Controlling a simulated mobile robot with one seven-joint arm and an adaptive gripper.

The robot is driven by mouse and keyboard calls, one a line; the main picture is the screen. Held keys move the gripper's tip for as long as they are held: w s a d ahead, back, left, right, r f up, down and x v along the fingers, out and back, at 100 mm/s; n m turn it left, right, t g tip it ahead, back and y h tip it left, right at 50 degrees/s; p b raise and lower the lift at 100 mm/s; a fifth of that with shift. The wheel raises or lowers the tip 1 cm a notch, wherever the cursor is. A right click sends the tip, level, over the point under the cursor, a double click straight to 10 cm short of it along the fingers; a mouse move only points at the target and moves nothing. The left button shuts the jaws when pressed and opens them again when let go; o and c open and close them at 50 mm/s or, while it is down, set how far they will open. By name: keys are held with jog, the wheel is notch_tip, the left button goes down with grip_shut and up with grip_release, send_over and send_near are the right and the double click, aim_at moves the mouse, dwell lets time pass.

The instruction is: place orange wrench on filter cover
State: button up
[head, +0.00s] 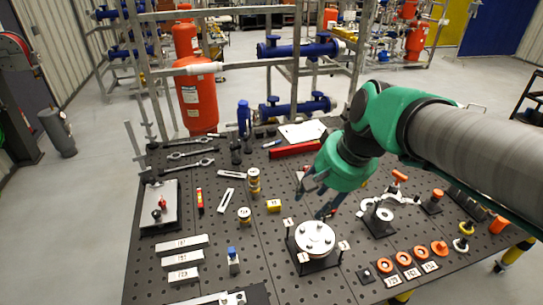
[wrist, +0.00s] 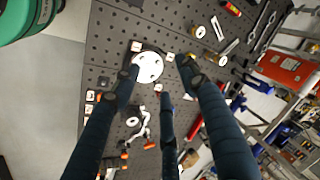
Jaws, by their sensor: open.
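A round white cover with dark holes (head: 314,238), which looks like the filter cover, sits on a dark base near the front middle of the perforated table. It also shows in the wrist view (wrist: 149,67), seen between my fingers. My gripper (head: 318,199) is open and empty, above the table and just behind the cover in the head view. Its spread fingers also show in the wrist view (wrist: 158,78). I cannot surely pick out an orange wrench; an orange-handled piece (head: 399,177) stands right of my gripper. Grey wrenches (head: 190,165) lie at the back left.
A white clamp-like fitting (head: 379,215) stands right of the cover. Several orange rings (head: 403,258) with labels lie at the front right. Labelled white blocks (head: 183,258) lie at the left, and a red bar (head: 295,149) at the back. The table's middle front has bare space.

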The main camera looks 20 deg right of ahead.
jog(key=s+a+n+t+h, duration=0.1)
jog(key=s+a+n, duration=0.1)
jog(key=s+n, duration=0.3)
jog(key=s, duration=0.4)
jog(key=shift+a+f+h, duration=0.2)
jog(key=shift+f+h, duration=0.1)
jog(key=shift+s+f, duration=0.1)
notch_tip(320, 180, down, 4)
jog(key=b, duration=0.4)
jog(key=shift+f+b, duration=0.2)
jog(key=shift+b, duration=0.15)
dwell(0.7)
